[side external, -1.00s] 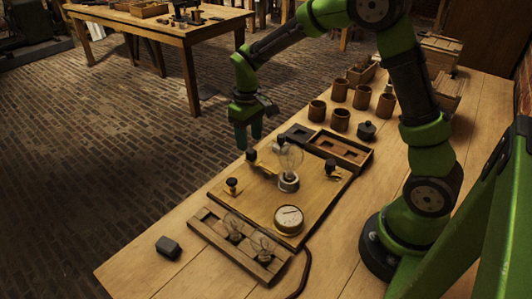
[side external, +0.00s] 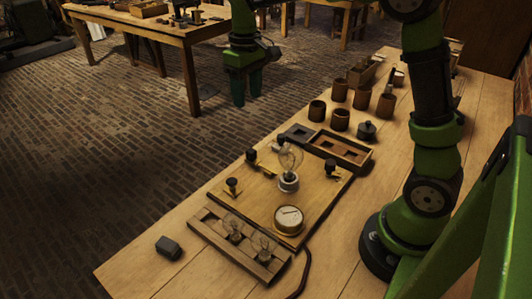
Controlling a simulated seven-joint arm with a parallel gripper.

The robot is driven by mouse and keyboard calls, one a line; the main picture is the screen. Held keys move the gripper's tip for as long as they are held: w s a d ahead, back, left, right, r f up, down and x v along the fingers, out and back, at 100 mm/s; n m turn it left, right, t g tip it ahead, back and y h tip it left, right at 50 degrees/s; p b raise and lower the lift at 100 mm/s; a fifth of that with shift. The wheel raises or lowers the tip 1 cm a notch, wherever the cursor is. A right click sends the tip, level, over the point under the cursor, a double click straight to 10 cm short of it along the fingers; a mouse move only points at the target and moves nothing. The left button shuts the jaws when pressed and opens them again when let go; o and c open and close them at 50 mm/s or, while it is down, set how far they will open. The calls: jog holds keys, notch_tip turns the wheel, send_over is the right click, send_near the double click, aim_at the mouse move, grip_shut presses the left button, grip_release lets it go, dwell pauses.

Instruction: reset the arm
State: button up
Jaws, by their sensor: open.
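My gripper (side external: 247,92) is open and empty, with its two fingers pointing down. It hangs in the air above and beyond the far left edge of the workbench (side external: 140,262), clear of everything on it. The wooden board (side external: 262,205) lies below it, nearer the camera. On the board a glass bulb (side external: 289,158) stands upright in a white socket, and a round dial gauge (side external: 289,219) sits near the front corner. Black-knobbed terminals, one of them a knob (side external: 232,183) at the left, stand around the board.
A wooden rack (side external: 215,235) with two bulbs lies in front. A compartment tray (side external: 340,149) and several brown jars (side external: 340,119) stand behind, beside a dark lidded pot (side external: 366,130). A black block (side external: 168,247) lies front left. A second table (side external: 170,35) stands far off.

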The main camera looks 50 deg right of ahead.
jog(key=s+a+r+m+t+y, duration=0.1)
jog(key=s+a+m+t, duration=0.1)
jog(key=s, duration=0.7)
jog(key=s+a+r+m+t+y, duration=0.1)
jog(key=s+t, duration=0.4)
jog(key=s, duration=0.5)
jog(key=shift+s+a+r+m, duration=0.2)
jog(key=shift+a+r+m, duration=0.1)
jog(key=shift+a+m, duration=0.3)
